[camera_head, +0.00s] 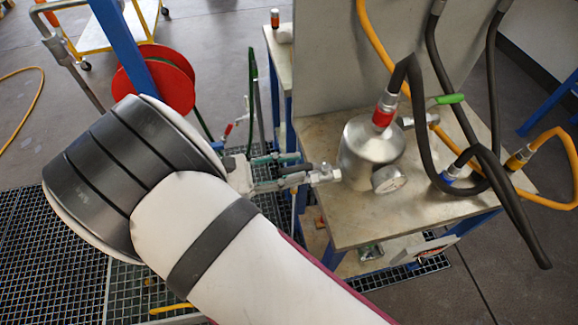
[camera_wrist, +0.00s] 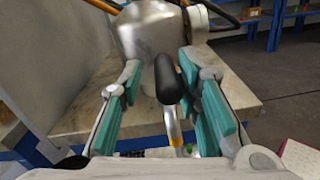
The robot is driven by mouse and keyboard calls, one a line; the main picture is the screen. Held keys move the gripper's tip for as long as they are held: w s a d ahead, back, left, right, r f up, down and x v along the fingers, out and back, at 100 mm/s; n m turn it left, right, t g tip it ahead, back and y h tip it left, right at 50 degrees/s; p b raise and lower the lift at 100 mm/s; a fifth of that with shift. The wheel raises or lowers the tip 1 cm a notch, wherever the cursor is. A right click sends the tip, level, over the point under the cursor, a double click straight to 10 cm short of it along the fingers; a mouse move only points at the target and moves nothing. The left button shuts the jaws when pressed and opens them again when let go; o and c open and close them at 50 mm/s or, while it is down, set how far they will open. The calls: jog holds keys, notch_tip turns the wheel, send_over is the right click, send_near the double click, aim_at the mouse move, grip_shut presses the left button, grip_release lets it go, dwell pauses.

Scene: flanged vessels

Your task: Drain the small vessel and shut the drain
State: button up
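My gripper (camera_head: 300,173) is beside that fitting. In the wrist view the vessel (camera_wrist: 150,38) is straight ahead. My gripper (camera_wrist: 168,76) is open, its teal-padded fingers on either side of a black handle (camera_wrist: 170,82), with gaps visible. Any liquid inside is hidden.
The bench (camera_head: 355,225) bears the vessel and black and orange hoses (camera_head: 421,125). A green lever (camera_head: 449,99) is at the vessel's right. A grey panel (camera_head: 335,60) stands behind. A red hose reel (camera_head: 155,80) and floor grating (camera_head: 40,235) are at the left.

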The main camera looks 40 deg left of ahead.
jog(key=shift+r, duration=0.1)
notch_tip(320, 180, up, 10)
jog(key=shift+f, duration=0.15)
dwell(0.5)
dwell(0.5)
jog(key=w+d+r+m+g+y+p, duration=0.1)
jog(key=w+d+r+m+g+y, duration=0.1)
jog(key=d+r+m+g, duration=0.5)
jog(key=w+d+m+g+y+p, duration=0.15)
jog(key=d+g, duration=0.35)
jog(key=d, duration=0.6)
jog(key=s+d+r+m+t+y, duration=0.1)
jog(key=s+d+r+m+y, duration=0.1)
jog(key=d+m, duration=0.3)
jog(key=s+d+r+m+t+y+b, duration=0.1)
jog(key=s+d+r+m+y, duration=0.1)
jog(key=d+m, duration=0.4)
jog(key=s+d+r+m+t+y, duration=0.1)
jog(key=s+d+m+y, duration=0.3)
jog(key=d, duration=0.7)
jog(key=shift+s+d+r+m+y+b, duration=0.2)
jog(key=shift+d+r+m+y+b, duration=0.15)
jog(key=shift+r+m, duration=0.5)
